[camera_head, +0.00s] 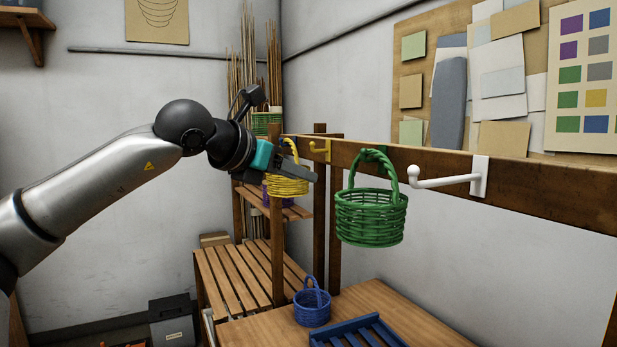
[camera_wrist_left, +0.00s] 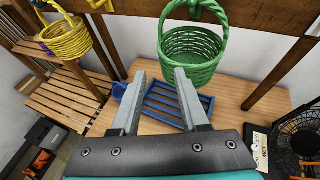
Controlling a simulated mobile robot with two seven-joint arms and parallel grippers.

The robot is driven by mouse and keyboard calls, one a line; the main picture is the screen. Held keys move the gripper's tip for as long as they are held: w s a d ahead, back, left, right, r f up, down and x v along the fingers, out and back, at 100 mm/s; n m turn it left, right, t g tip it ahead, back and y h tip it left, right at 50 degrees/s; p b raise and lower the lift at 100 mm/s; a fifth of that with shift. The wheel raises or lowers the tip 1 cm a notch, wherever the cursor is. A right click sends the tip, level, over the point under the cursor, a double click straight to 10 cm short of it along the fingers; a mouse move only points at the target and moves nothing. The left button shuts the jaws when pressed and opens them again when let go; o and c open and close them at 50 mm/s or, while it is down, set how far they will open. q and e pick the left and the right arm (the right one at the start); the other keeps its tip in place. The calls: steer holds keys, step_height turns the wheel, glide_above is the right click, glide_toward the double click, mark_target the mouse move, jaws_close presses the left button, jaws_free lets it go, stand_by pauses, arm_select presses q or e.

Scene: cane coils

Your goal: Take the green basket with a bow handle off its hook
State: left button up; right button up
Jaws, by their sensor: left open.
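The green basket (camera_head: 371,217) with a bow handle hangs from a green hook (camera_head: 376,154) on the wooden rail, above the table. It also shows in the left wrist view (camera_wrist_left: 193,56), ahead of the fingertips, with its handle rising toward the top edge. My left gripper (camera_head: 312,172) is open and empty, left of the basket and apart from it. In the left wrist view its two fingers (camera_wrist_left: 160,78) stand spread, pointing toward the basket's lower left. In the head view it partly covers the yellow basket (camera_head: 288,187). My right gripper is not in view.
A white hook (camera_head: 450,181) juts out just right of the green basket. A yellow hook (camera_head: 320,149) is on the rail to its left. A blue basket (camera_head: 312,308) and a blue slatted tray (camera_head: 357,334) are on the table (camera_head: 405,302) below. A fan (camera_wrist_left: 300,137) shows at right in the wrist view.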

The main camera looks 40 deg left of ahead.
mark_target(340, 192)
arm_select(q)
steer(key=p+x, duration=0.4)
steer(key=x, duration=1.1)
steer(key=shift+f, duration=0.1)
jaws_close()
steer(key=shift+f, duration=0.15)
stand_by(0.9)
steer(key=shift+r+p, duration=0.95)
steer(key=shift+r, duration=0.8)
